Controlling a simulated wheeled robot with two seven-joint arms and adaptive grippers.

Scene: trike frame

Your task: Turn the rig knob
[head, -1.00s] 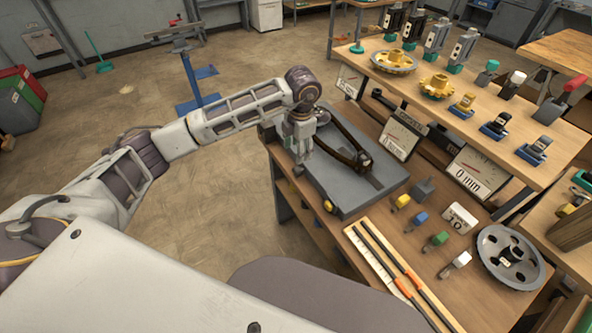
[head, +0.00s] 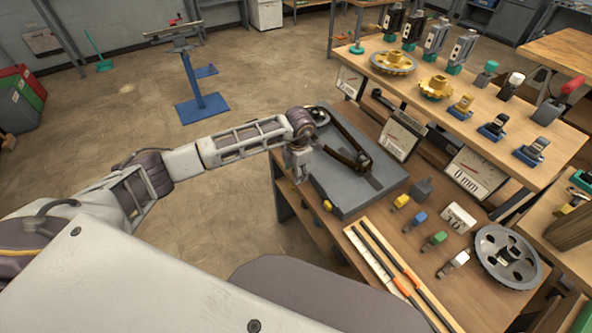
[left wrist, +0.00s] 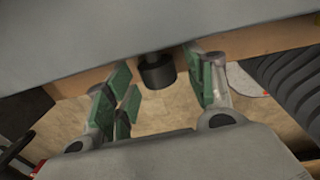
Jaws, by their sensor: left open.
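The grey rig (head: 345,200) lies on the near bench with a dark fork-shaped frame (head: 345,140) on top. A short dark round knob (left wrist: 157,73) sticks out from the rig's edge in the left wrist view. In the head view the arm hides this knob. My left gripper (head: 299,178) points down beside the rig's left edge. In the left wrist view its green-padded fingers (left wrist: 162,95) are open, one on each side of the knob, with gaps to it. A small yellow part (head: 328,206) shows on the rig's near side. My right gripper is out of view.
Gauges (head: 400,137) stand behind the rig. Small coloured blocks (head: 420,218), a spoked wheel (head: 508,257) and a strip with rods (head: 385,260) lie to the right. A raised shelf (head: 555,120) holds more parts.

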